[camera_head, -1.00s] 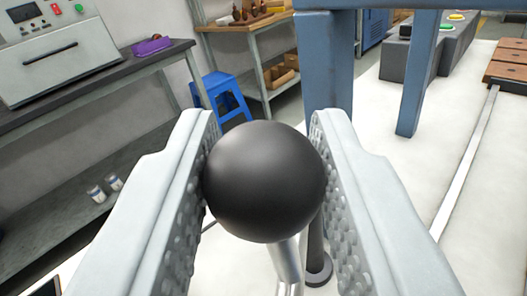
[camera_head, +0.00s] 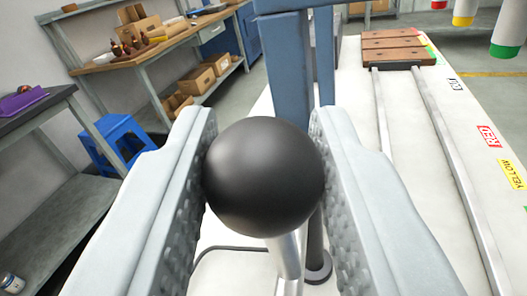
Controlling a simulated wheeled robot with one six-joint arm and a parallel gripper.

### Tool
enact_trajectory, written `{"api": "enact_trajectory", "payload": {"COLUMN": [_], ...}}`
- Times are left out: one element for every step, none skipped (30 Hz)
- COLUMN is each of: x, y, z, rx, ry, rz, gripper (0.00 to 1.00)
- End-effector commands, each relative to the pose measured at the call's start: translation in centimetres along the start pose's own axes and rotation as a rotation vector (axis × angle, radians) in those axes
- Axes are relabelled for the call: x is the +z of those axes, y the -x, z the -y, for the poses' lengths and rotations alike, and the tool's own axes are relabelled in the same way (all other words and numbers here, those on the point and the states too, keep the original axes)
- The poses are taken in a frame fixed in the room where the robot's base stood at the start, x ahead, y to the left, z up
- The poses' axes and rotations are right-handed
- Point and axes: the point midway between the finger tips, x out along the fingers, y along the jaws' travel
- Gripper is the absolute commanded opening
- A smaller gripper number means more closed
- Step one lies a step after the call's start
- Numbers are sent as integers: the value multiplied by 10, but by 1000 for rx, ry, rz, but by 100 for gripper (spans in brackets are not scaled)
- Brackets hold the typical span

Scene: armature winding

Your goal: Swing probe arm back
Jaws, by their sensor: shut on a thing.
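A black ball knob (camera_head: 264,177) on a silver rod (camera_head: 286,258) fills the middle of the view. My gripper (camera_head: 264,165) is shut on the knob, with one pale, studded finger against each side. The rod runs down from the knob towards the white surface. I take the knob and rod for the handle of the probe arm; the rest of that arm is hidden or out of view. A dark post with a round foot (camera_head: 318,268) stands just behind the rod.
A blue upright frame (camera_head: 290,70) stands ahead. Two metal rails (camera_head: 455,170) run along the white table (camera_head: 480,110) to brown blocks (camera_head: 398,48). Coloured cylinders (camera_head: 509,35) hang upper right. A blue stool (camera_head: 112,143) and workbench (camera_head: 150,52) stand left.

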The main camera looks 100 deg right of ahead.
Motion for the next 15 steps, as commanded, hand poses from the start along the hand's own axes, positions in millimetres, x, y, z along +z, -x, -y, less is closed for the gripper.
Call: {"api": "enact_trajectory", "payload": {"x": [1,1,1,2,2,2,2,2,2,2,2,2,2,2,2], "y": [0,-1,-1,-1,-2,-2,-2,-2,-2,-2,-2,-2,-2,-3,-3], "z": [3,4,5,6,6,7,8,8,8,8,9,9,9,9,9], "rx": [23,36,53,65,75,87,95,101,108,112,116,120,122,123,124], "ry": [1,0,1,1,1,0,0,0,0,0,0,-1,-1,-1,-1], "rz": [-5,-7,-11,-13,-14,-17,-18,-19,-21,-22,-23,-24,-25,-25,-25], "gripper": [0,0,0,0,0,0,0,0,0,0,0,0,0,0,0]}}
